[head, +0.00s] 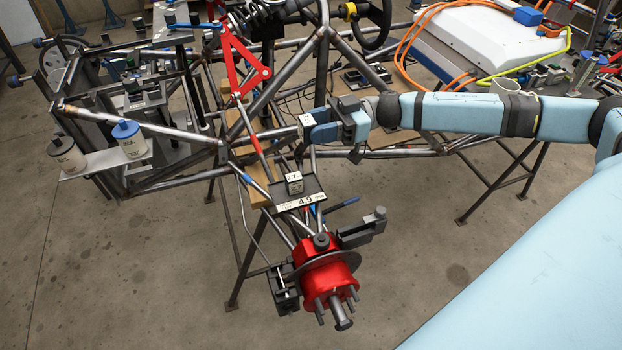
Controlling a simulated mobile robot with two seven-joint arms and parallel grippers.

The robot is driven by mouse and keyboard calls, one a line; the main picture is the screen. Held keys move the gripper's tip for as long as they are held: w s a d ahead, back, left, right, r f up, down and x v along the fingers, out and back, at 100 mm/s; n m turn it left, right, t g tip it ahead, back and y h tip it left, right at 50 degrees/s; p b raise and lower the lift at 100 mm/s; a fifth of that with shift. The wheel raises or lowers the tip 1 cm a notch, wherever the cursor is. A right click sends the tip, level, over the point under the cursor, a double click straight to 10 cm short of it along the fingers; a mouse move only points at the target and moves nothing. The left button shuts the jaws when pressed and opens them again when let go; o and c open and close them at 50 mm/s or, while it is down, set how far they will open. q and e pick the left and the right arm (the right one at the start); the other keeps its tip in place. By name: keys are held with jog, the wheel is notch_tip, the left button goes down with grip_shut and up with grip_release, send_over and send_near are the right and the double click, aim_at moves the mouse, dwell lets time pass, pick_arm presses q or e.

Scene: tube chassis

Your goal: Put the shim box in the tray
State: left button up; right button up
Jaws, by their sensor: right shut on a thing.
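My right gripper (318,130) comes in from the right and is shut on a small box with a white face (306,120), seemingly the shim box. Much of that box is hidden by the fingers. It is held up and to the right of a small dark tray (315,186), apart from it in the picture. The tray is fixed near the red hub and has a white label strip reading 4.9 at its front. Small white-labelled boxes (295,185) sit on the tray. My left gripper is not in view.
A red hub with a disc (325,278) stands in front of the tray. Steel chassis tubes (140,122) and a red wishbone (238,65) surround the area. Two capped containers stand on a shelf (103,163) at left. A white-and-blue case (480,45) lies at back right.

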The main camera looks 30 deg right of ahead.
send_over(316, 185)
notch_tip(316, 185, down, 11)
jog(key=shift+r, duration=0.15)
jog(key=f, duration=0.3)
jog(key=shift+s+f+b, duration=0.25)
jog(key=shift+b, duration=0.1)
grip_shut()
jog(key=shift+f, duration=0.35)
jog(key=shift+w+d, duration=0.1)
jog(key=shift+w, duration=0.2)
jog(key=shift+s, duration=0.1)
jog(key=shift+s+f, duration=0.1)
jog(key=shift+f, duration=0.3)
